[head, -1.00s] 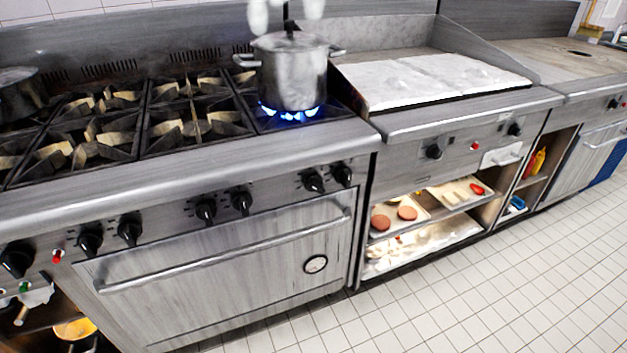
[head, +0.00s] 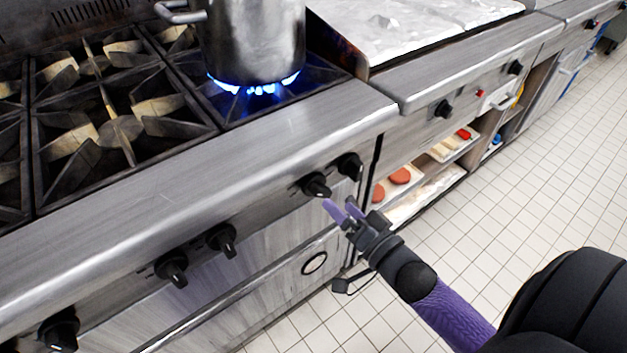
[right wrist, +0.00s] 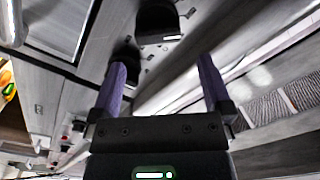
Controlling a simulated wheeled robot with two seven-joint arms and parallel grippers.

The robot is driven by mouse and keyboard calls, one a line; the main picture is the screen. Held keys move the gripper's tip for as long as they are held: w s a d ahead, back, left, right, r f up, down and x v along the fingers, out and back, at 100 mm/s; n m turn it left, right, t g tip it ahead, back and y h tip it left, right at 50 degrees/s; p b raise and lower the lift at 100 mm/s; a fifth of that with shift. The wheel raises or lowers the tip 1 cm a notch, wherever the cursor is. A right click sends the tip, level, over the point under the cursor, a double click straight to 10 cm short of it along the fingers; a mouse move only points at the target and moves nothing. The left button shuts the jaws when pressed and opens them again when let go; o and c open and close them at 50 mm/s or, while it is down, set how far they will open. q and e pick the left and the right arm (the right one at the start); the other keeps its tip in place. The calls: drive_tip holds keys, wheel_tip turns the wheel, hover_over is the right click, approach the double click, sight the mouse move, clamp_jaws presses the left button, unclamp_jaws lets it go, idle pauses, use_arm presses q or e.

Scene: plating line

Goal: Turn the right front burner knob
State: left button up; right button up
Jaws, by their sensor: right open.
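Two black burner knobs sit at the right end of the steel range front in the head view: a left one (head: 316,185) and a right one (head: 350,166). I cannot tell which serves the front burner. My right gripper (head: 338,204), with purple fingers, is open and empty just in front of and below the left knob. In the right wrist view my open fingers (right wrist: 161,80) point at the range front. One knob with a white mark (right wrist: 157,20) shows beyond the gap, and another (right wrist: 126,52) is partly hidden by the left finger. My left gripper is out of view.
A steel pot (head: 255,40) stands over a lit blue flame (head: 255,85) above the knobs. Other knobs (head: 172,267) line the front to the left. The oven handle (head: 240,290) runs below. Open tiled floor (head: 540,190) lies right.

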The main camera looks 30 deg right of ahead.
sight(326, 194)
drive_tip(key=w, duration=0.2)
drive_tip(key=w+b, duration=0.1)
drive_tip(key=w, duration=0.1)
drive_tip(key=w+b, duration=0.1)
drive_tip(key=w, duration=0.1)
drive_tip(key=shift+a+f, duration=0.25)
drive_tip(key=shift+w, duration=0.3)
drive_tip(key=shift+w+r, duration=0.1)
drive_tip(key=shift+r, duration=0.05)
drive_tip(key=c, duration=1.1)
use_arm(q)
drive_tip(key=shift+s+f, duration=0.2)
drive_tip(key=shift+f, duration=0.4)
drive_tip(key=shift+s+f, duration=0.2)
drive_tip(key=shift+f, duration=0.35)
